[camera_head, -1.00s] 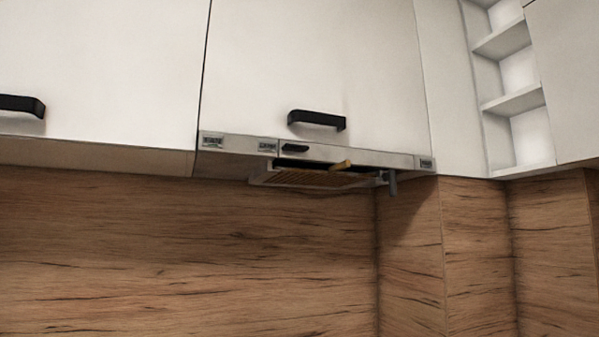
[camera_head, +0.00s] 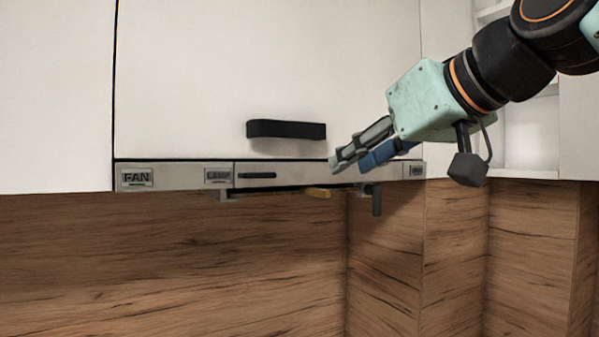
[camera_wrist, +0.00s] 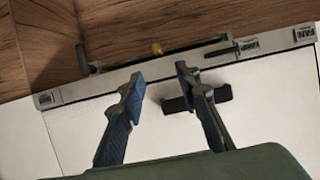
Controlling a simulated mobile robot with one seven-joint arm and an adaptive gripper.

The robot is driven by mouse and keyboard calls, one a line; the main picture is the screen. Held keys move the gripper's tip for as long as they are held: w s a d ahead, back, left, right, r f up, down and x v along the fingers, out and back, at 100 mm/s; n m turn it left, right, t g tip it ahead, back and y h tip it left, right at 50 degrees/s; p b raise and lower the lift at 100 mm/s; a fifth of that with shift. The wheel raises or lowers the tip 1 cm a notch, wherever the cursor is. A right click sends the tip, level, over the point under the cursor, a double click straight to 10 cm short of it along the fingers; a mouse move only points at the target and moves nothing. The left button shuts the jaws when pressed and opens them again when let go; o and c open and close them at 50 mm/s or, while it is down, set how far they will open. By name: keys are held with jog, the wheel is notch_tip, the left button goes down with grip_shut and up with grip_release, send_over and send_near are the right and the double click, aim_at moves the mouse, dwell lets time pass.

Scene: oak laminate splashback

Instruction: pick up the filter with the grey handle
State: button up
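The grey handle (camera_head: 376,200) hangs down below the right part of the range hood (camera_head: 200,177) in the head view. It also shows at the left in the wrist view (camera_wrist: 82,60). The filter body is seen almost edge-on under the hood, so its face is hidden. My gripper (camera_head: 352,163) is in front of the hood's front panel, above and left of the grey handle. In the wrist view its fingers (camera_wrist: 160,80) are apart with nothing held.
A black cabinet handle (camera_head: 286,130) sticks out left of my gripper. A small black handle (camera_head: 257,175) sits on the hood panel. Wood splashback corners (camera_head: 425,250) stand below right, and white open shelves (camera_head: 532,135) at the right. The space below the hood looks clear.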

aim_at(323, 189)
jog(key=shift+p+x, duration=0.8)
jog(key=shift+x, duration=4.55)
jog(key=shift+d+f, duration=0.1)
jog(key=shift+c, duration=0.4)
grip_shut()
